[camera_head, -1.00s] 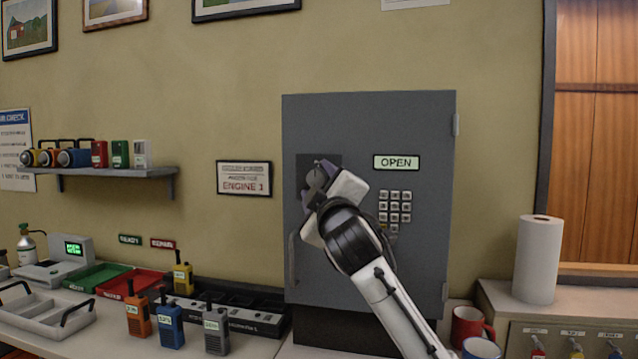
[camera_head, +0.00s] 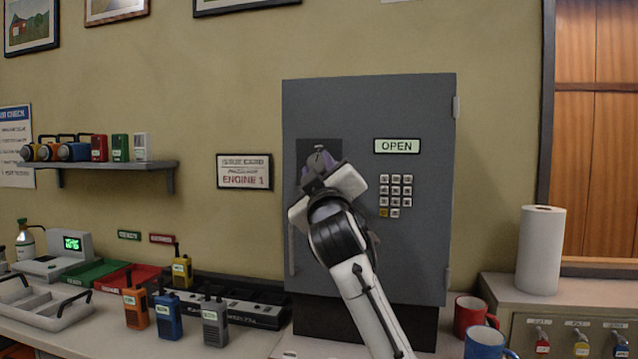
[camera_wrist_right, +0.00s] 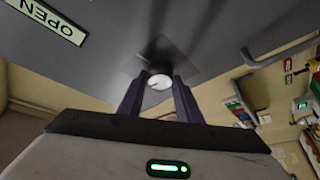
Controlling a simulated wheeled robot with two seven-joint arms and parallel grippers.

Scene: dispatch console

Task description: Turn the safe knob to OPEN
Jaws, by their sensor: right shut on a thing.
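The grey safe (camera_head: 368,110) stands against the wall, its door shut, with a lit OPEN sign (camera_head: 397,146) on its front. The sign also shows at the upper left of the right wrist view (camera_wrist_right: 46,20). The round knob (camera_wrist_right: 160,82) has a pale face with a dark mark and sits on a dark square plate (camera_head: 330,147). In the head view my gripper hides the knob. My right gripper (camera_head: 319,162) is at the plate, its two fingers on either side of the knob and shut on it. My left gripper is not in view.
A keypad (camera_head: 395,195) and a vertical door handle (camera_head: 292,250) are near my right arm. Several radios (camera_head: 168,315) stand on the counter at left. A red mug (camera_head: 468,316) and a blue mug (camera_head: 487,343) stand right of the safe, below a paper towel roll (camera_head: 540,250).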

